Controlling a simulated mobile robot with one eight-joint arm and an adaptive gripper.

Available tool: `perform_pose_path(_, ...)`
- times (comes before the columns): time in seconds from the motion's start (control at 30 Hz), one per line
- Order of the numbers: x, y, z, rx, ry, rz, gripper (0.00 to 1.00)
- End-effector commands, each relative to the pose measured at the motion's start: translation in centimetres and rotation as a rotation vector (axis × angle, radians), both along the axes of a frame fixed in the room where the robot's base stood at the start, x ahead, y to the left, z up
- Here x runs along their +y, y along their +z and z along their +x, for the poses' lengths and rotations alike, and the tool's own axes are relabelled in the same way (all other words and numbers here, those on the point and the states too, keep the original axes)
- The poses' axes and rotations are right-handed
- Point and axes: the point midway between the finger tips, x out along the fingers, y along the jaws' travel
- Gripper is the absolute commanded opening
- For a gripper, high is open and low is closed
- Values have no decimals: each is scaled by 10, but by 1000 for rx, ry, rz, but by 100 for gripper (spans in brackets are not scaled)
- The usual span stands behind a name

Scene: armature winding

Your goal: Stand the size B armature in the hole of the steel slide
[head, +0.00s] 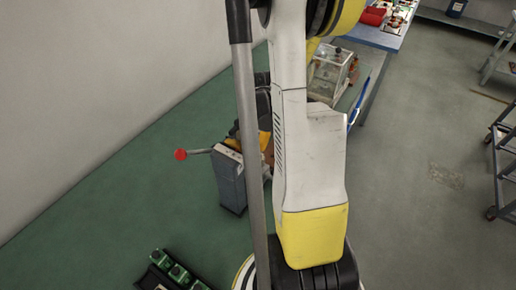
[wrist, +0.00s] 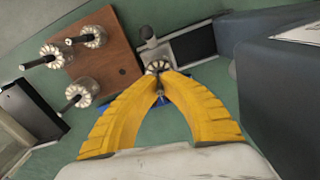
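In the wrist view, the two yellow fingers of my gripper (wrist: 166,74) converge on an armature (wrist: 158,65), with its pale wound core at the fingertips and its shaft pointing back between the fingers. It appears held; its size mark cannot be read. Just beyond it is grey metal with a round knob, seemingly the steel slide (wrist: 156,51), beside a dark rectangular recess. The slide's hole is not visible, and I cannot tell whether the armature touches the slide.
A brown wooden board (wrist: 112,48) at left carries several armatures with dark shafts and shows one empty hole. A large dark grey housing (wrist: 285,85) stands close on the right. In the head view, a grey machine (head: 230,180) has a red-knobbed lever (head: 181,155).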

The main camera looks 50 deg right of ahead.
Motion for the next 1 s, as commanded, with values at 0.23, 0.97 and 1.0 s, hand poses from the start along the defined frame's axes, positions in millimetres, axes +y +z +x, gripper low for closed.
perform_pose_path(0.23,0,-7,0,0,0,0,0)
perform_pose_path(0.97,0,-6,0,0,0,0,31)
perform_pose_path(1.0,0,-7,0,0,0,0,31)
